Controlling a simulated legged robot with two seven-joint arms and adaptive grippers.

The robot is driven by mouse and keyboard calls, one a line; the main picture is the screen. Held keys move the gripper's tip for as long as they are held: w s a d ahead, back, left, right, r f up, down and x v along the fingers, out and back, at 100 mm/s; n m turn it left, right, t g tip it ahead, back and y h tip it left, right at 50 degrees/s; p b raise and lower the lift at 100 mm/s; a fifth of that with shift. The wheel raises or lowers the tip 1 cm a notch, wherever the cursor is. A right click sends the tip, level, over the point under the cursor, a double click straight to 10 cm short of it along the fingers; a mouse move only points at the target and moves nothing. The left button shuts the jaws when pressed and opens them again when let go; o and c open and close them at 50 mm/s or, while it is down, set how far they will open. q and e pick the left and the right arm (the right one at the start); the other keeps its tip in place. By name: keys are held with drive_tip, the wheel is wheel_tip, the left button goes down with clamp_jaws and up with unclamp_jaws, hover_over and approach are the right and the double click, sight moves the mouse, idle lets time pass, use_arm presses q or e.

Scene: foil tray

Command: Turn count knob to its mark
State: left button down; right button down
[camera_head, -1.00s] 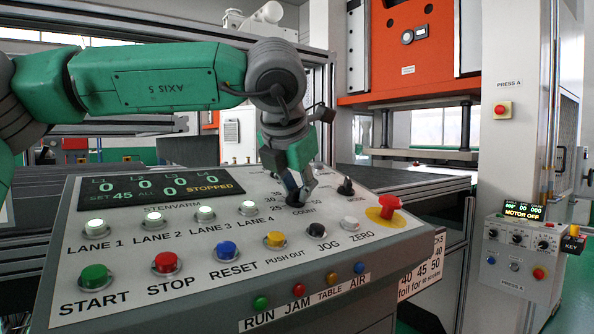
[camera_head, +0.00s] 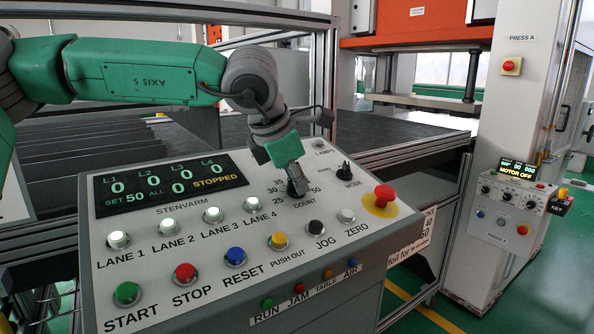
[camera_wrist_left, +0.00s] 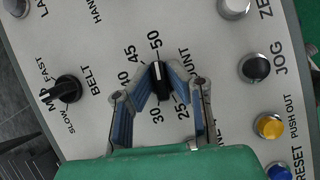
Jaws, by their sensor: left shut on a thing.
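The count knob (camera_wrist_left: 158,84) is black with a white pointer line, on the sloping control panel (camera_head: 150,240). Numbers from 25 to 50 ring it. In the wrist view its pointer faces the 50. My left gripper (camera_wrist_left: 158,74) reaches down from above and is shut on the knob, one blue-padded finger on each side. In the head view the gripper (camera_head: 297,188) covers part of the knob and its dial. The display (camera_head: 170,184) reads SET 50 and STOPPED. My right gripper is out of view.
A black mode knob (camera_head: 345,172) and a red emergency button (camera_head: 382,197) stand right of the gripper. Lane buttons (camera_head: 213,214) and coloured push buttons (camera_head: 184,273) line the panel's front. A belt knob (camera_wrist_left: 67,89) shows in the wrist view.

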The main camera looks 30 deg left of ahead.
use_arm(q)
drive_tip(key=shift+f, duration=0.35)
drive_tip(key=c, duration=1.8)
unclamp_jaws()
drive_tip(key=shift+o, duration=1)
drive_tip(key=shift+w, duration=0.2)
drive_tip(key=shift+r, duration=0.2)
drive_tip(key=v, duration=1.1)
drive_tip(key=shift+r, duration=0.3)
drive_tip(key=shift+s+a, duration=0.1)
